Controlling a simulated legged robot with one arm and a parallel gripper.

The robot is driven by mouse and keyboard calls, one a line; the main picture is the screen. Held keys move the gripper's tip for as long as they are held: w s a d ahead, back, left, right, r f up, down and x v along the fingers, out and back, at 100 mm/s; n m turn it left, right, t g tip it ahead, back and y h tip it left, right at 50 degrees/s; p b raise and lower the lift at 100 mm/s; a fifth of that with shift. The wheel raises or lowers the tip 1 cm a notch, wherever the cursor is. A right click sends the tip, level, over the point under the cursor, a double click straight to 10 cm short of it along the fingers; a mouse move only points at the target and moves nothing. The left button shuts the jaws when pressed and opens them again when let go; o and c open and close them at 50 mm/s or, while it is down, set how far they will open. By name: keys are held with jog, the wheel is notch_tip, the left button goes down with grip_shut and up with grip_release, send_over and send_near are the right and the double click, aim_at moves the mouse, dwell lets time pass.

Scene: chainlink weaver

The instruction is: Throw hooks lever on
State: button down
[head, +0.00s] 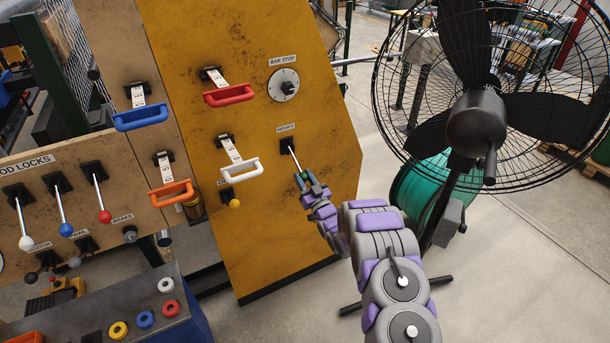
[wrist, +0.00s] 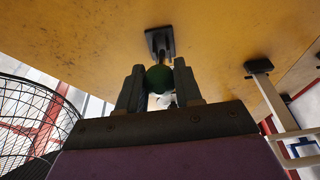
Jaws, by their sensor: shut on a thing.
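The hooks lever (head: 294,158) comes out of a black mount under a label reading HOOKS on the yellow panel (head: 240,60). Its thin rod slants down and to the right, ending in a green ball knob. My gripper (head: 305,182) is at the knob, shut on it. In the wrist view the green knob (wrist: 159,78) sits between the two fingers of my gripper (wrist: 158,92), with the black mount (wrist: 160,42) behind it. The fingers partly hide the knob in the head view.
A large black fan (head: 478,125) stands to the right of my arm. A white handle (head: 241,170) and a yellow knob (head: 234,203) are left of the lever. Red, blue and orange handles and other levers are farther left. Open floor lies below the panel.

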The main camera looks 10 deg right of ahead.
jog(key=shift+w+a+f+t, duration=0.1)
jog(key=shift+w+f+t, duration=0.15)
jog(key=shift+f, duration=0.25)
jog(key=shift+w+a+f+t, duration=0.1)
jog(key=shift+f+t, duration=0.25)
jog(key=shift+f, duration=0.1)
jog(key=shift+r, duration=0.2)
jog(key=c, duration=0.8)
grip_release()
jog(key=shift+w, duration=0.1)
jog(key=p+v, duration=0.4)
jog(key=v, duration=1.3)
jog(key=shift+d+f+p, duration=0.25)
jog(key=shift+f+p, duration=0.15)
